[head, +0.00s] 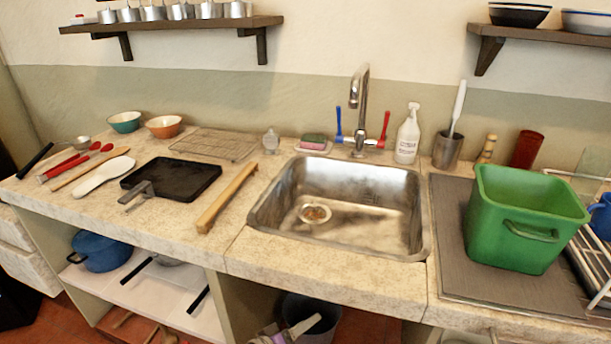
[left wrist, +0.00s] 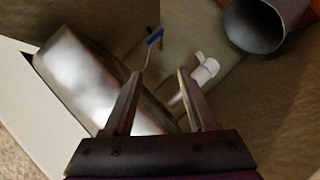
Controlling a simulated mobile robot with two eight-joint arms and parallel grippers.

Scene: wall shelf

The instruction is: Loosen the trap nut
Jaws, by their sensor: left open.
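In the left wrist view a small white plastic fitting (left wrist: 206,70) with a short stub shows under the sink, just beyond the tip of the right-hand finger. It looks like part of the trap; I cannot make out a separate nut. My left gripper (left wrist: 160,73) is open, with nothing between its fingers, and apart from the fitting as far as I can tell. In the head view my left gripper (head: 300,328) shows at the bottom edge, below the counter front, before the open space under the sink. The counter hides the trap there. My right gripper is in neither view.
The metal sink basin (left wrist: 80,65) fills the left of the wrist view. A blue-handled lever (left wrist: 155,37) stands beyond the fingers. A grey bucket (left wrist: 262,22) is at upper right; it also shows under the counter in the head view (head: 318,312). A green bin (head: 520,220) stands on the counter.

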